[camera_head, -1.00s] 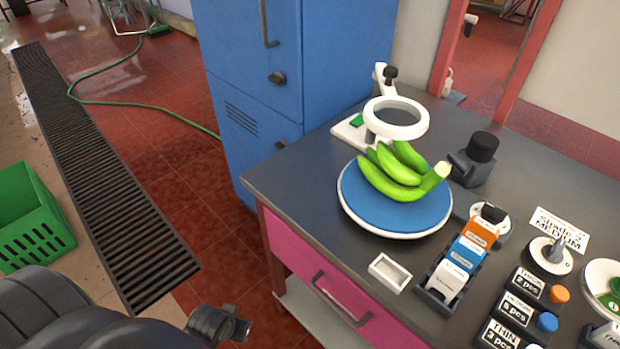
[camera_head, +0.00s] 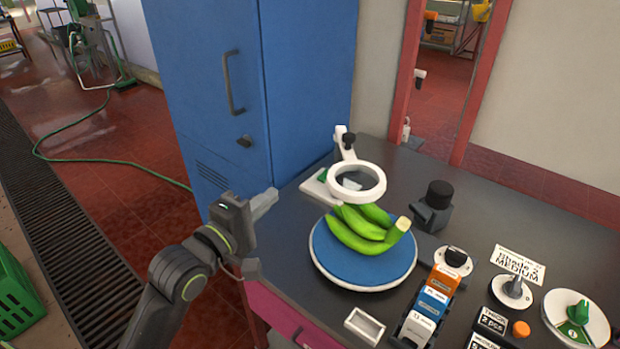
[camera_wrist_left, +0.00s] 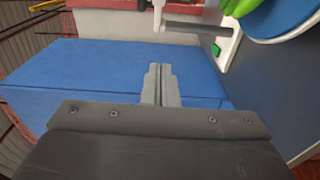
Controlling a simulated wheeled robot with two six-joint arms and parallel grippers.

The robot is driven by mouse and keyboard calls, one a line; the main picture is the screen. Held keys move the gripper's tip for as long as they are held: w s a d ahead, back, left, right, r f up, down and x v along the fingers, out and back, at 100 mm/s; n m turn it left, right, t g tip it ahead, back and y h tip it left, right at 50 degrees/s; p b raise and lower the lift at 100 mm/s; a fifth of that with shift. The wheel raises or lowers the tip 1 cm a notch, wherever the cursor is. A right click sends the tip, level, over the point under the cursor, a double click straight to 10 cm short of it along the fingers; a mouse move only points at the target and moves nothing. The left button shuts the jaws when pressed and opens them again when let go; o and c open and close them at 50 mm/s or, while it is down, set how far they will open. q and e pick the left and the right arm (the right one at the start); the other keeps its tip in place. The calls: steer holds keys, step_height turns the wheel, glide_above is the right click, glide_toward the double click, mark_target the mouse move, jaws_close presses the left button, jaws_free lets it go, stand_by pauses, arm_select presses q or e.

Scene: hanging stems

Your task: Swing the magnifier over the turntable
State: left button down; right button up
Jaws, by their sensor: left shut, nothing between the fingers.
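The magnifier, a white ring (camera_head: 357,196) on a white stand (camera_head: 318,188) with a dark knob (camera_head: 349,139), stands at the back of the grey bench. Its ring appears behind and above the turntable's far edge. The blue turntable (camera_head: 345,268) has a white rim and carries green bananas (camera_head: 365,236). Its edge shows at the top right of the left wrist view (camera_wrist_left: 288,22). My left gripper (camera_head: 270,203) is left of the magnifier stand, near the bench corner. Its fingers (camera_wrist_left: 161,84) are together and empty, apart from the magnifier. My right gripper is out of view.
A tall blue cabinet (camera_head: 205,90) stands behind my left gripper. A dark knobbed block (camera_head: 432,207) is right of the turntable. A small white tray (camera_head: 364,326), a card holder (camera_head: 420,325) and a dial (camera_head: 511,290) occupy the front and right of the bench.

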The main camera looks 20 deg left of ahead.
arm_select(q)
steer(key=w+d+p, duration=0.1)
steer(key=w+d, duration=0.5)
steer(key=w, duration=0.3)
steer(key=shift+w+d, duration=0.25)
steer(key=shift+d, duration=0.15)
